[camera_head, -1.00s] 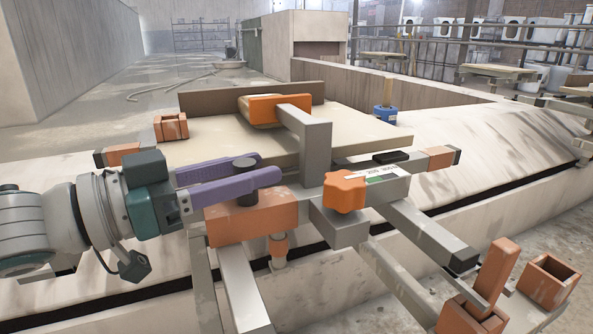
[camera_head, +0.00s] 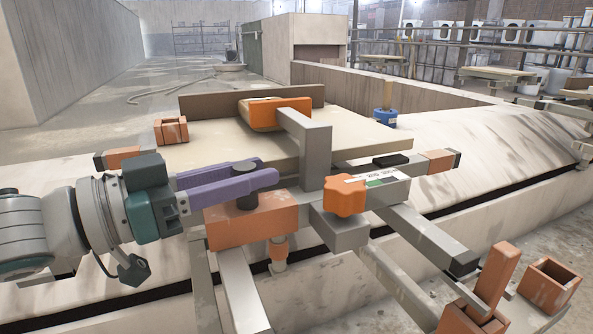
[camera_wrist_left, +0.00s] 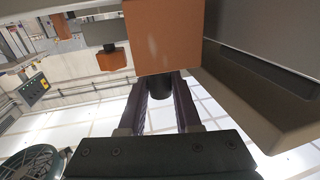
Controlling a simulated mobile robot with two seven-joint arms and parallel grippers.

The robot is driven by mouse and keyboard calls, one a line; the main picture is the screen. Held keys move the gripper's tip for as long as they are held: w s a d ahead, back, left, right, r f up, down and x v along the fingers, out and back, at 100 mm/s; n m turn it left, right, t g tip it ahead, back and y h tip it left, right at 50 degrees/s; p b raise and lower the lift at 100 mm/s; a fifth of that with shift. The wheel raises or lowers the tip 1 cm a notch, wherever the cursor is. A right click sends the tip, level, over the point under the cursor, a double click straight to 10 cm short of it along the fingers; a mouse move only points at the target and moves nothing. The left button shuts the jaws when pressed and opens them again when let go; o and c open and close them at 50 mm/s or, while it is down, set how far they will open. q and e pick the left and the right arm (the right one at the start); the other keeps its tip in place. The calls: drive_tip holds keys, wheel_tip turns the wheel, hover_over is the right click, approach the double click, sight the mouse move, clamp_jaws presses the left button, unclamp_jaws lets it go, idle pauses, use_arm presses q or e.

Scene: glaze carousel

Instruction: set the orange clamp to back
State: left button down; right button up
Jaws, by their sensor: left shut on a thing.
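An orange block (camera_head: 252,222) sits on the grey metal frame in front of the board, with a dark upright post (camera_head: 247,202) on its top. I take this block to be the orange clamp, though other orange parts are close by. My left gripper (camera_head: 247,184) reaches in from the left, with its purple fingers shut around the post. In the left wrist view the orange block (camera_wrist_left: 162,35) hangs above the dark post (camera_wrist_left: 162,88), which stands between the fingers. My right gripper is out of view.
A grey angled arm (camera_head: 315,155) with an orange pad (camera_head: 281,113) stands over the pale board (camera_head: 350,125). An orange star knob (camera_head: 344,196) is just right of the block. Small orange boxes (camera_head: 548,283) are at the lower right.

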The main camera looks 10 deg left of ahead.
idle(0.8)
use_arm(q)
drive_tip(key=s+d+p, duration=0.6)
drive_tip(key=s+p, duration=0.2)
drive_tip(key=s, duration=0.1)
drive_tip(key=shift+s+d, duration=0.25)
drive_tip(key=shift+s, duration=0.05)
drive_tip(key=c, duration=1)
unclamp_jaws()
drive_tip(key=shift+r, duration=0.1)
drive_tip(key=shift+o, duration=0.5)
drive_tip(key=shift+s+d, duration=0.1)
drive_tip(key=shift+s, duration=0.05)
